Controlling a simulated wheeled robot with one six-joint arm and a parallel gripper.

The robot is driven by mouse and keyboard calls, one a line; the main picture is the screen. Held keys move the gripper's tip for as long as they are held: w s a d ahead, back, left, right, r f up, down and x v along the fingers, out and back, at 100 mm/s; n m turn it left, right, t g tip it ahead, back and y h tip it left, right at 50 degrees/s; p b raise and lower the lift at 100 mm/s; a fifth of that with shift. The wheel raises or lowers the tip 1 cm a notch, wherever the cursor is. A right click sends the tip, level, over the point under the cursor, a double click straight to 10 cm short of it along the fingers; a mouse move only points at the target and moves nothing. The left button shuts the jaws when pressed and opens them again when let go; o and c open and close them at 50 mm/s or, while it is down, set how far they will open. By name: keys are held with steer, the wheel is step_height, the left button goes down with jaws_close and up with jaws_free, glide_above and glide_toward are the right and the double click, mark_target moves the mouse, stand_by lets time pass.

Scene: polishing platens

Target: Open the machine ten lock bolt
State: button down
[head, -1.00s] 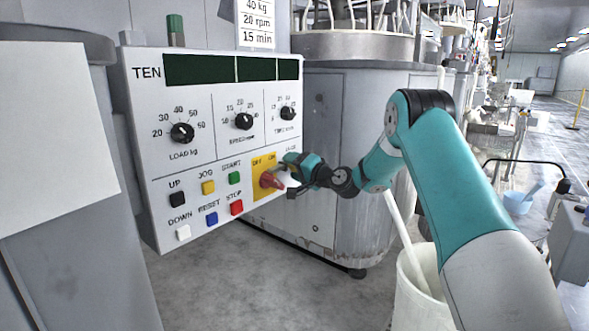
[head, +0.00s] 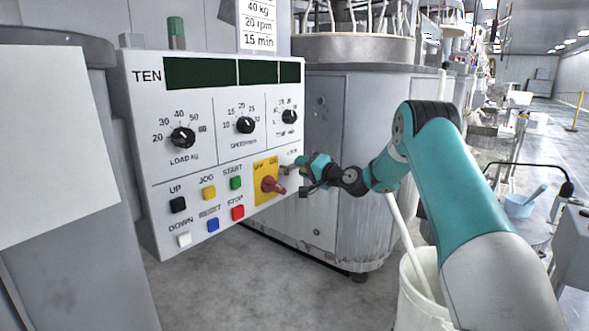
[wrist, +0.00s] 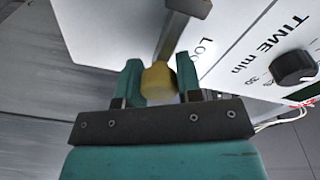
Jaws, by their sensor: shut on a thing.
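The machine ten panel (head: 225,150) faces me at an angle in the head view, marked TEN at its upper left. My gripper (head: 297,171) is at the panel's right edge, beside the yellow switch plate. In the wrist view, my gripper's (wrist: 159,84) teal fingers stand either side of a dull yellow knob, shut on it. The lock bolt (wrist: 174,32) shows there as a grey bar with this knob (wrist: 160,86) at its end, beside partly hidden lettering starting "LO". In the head view the bolt is too small to make out clearly.
A red rotary switch (head: 271,184) on a yellow plate (head: 263,170) sits just left of my gripper. Several dials and coloured buttons fill the panel. A grey machine drum (head: 345,225) stands behind, and a white bucket (head: 410,285) stands at the lower right.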

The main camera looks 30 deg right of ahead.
steer(key=shift+d, duration=0.4)
steer(key=c, duration=0.8)
jaws_free()
steer(key=shift+a, duration=0.25)
steer(key=p+v, duration=0.3)
steer(key=v, duration=1.4)
steer(key=shift+s+f, duration=0.1)
steer(key=shift+s, duration=0.1)
